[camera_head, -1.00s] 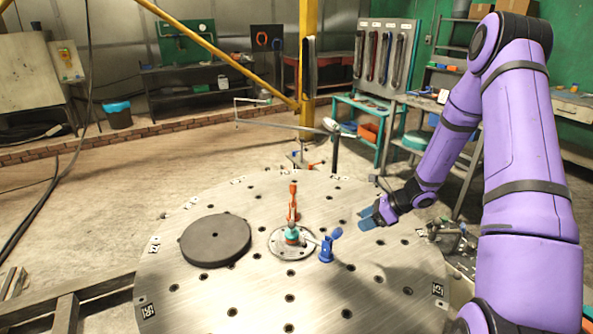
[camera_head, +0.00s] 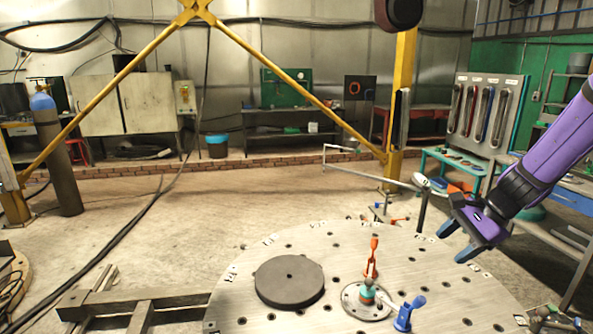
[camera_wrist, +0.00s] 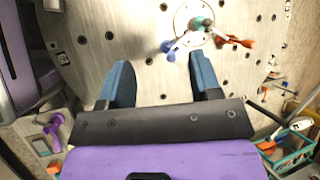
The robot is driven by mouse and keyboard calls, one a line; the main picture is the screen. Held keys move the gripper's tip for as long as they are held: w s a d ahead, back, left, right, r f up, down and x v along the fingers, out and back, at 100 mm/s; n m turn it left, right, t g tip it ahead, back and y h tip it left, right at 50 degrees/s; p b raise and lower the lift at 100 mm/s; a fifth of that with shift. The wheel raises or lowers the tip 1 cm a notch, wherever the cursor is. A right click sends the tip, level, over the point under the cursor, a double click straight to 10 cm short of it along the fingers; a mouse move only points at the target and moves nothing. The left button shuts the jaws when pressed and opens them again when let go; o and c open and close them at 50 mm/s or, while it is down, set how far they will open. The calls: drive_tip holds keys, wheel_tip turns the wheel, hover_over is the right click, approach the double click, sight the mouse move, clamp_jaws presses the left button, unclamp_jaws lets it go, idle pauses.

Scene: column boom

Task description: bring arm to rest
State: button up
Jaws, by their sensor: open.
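My purple arm comes in from the right in the head view. My gripper (camera_head: 456,243) hangs above the right edge of the round metal table, its blue fingers apart and nothing between them. In the wrist view my gripper (camera_wrist: 158,82) shows two blue fingers spread wide over the bare holed plate. The round table (camera_head: 330,245) carries a dark grey disc (camera_head: 290,282) and a round flange with an upright orange-handled clamp (camera_head: 372,262). A blue clamp (camera_head: 407,312) stands beside the flange. The wrist view shows the orange-handled clamp (camera_wrist: 232,41) beyond the fingers.
A thin bent rod on a post (camera_head: 422,200) stands close to my gripper at the table's far edge. A teal cart (camera_head: 455,165) and a tool panel (camera_head: 487,115) are behind. A yellow column (camera_head: 403,110) rises at the back. The floor at left is mostly open.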

drive_tip(key=s+a+r+n+t+h, duration=0.1)
drive_tip(key=s+a+r+n+h, duration=0.1)
drive_tip(key=s+r+n, duration=0.5)
drive_tip(key=s+a+r+n+t+h, duration=0.1)
drive_tip(key=s+r+n+h, duration=0.3)
drive_tip(key=s, duration=1.2)
drive_tip(key=shift+a+r+n+t, duration=0.35)
drive_tip(key=shift+r+n+t, duration=0.25)
drive_tip(key=shift+r+n, duration=1.7)
drive_tip(key=shift+r+m, duration=0.55)
drive_tip(key=shift+m, duration=0.05)
